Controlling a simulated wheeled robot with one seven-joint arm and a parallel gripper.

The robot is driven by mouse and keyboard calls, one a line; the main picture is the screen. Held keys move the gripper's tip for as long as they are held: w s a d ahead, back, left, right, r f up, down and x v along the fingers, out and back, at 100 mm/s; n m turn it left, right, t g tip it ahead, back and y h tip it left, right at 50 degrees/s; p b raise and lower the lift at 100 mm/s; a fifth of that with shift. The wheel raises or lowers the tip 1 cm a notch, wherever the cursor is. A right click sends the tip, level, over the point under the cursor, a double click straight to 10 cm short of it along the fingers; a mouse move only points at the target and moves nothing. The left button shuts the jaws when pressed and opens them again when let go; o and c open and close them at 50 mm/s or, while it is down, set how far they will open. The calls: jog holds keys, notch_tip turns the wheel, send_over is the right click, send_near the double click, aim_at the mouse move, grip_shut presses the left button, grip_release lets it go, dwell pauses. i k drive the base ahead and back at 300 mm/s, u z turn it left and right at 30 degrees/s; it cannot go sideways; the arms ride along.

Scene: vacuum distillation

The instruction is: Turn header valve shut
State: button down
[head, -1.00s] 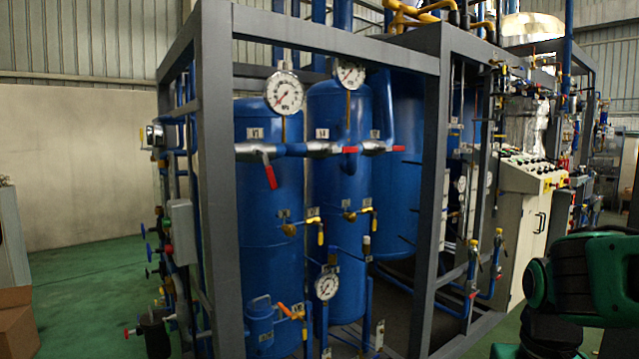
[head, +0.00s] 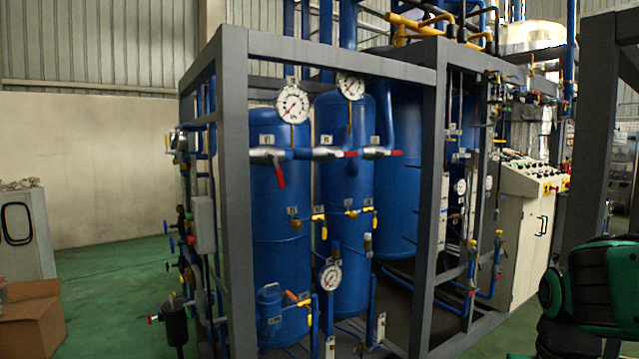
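A light header pipe (head: 325,154) runs across the front of two tall blue tanks, the left tank (head: 280,225) and the right tank (head: 345,215). A valve with a red lever (head: 280,175) sits at the pipe's left end; this lever hangs down, slightly tilted. Another red handle (head: 350,154) shows at the middle of the pipe, and a third red handle (head: 396,153) points along the pipe at its right end. I cannot tell which one is the header valve. Part of my green and black arm shows at the lower right, away from the pipe. My gripper is not in view.
Grey frame posts (head: 237,200) and (head: 432,190) stand before the tanks. Another grey post (head: 592,130) stands close at the right. A cardboard box (head: 32,318) and a pale cabinet (head: 28,235) are at the left. Green floor (head: 110,285) is open between box and rig.

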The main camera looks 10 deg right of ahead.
aim_at(281, 181)
jog(key=z, duration=5.7)
jog(key=k, duration=0.95)
jog(key=u, duration=5.75)
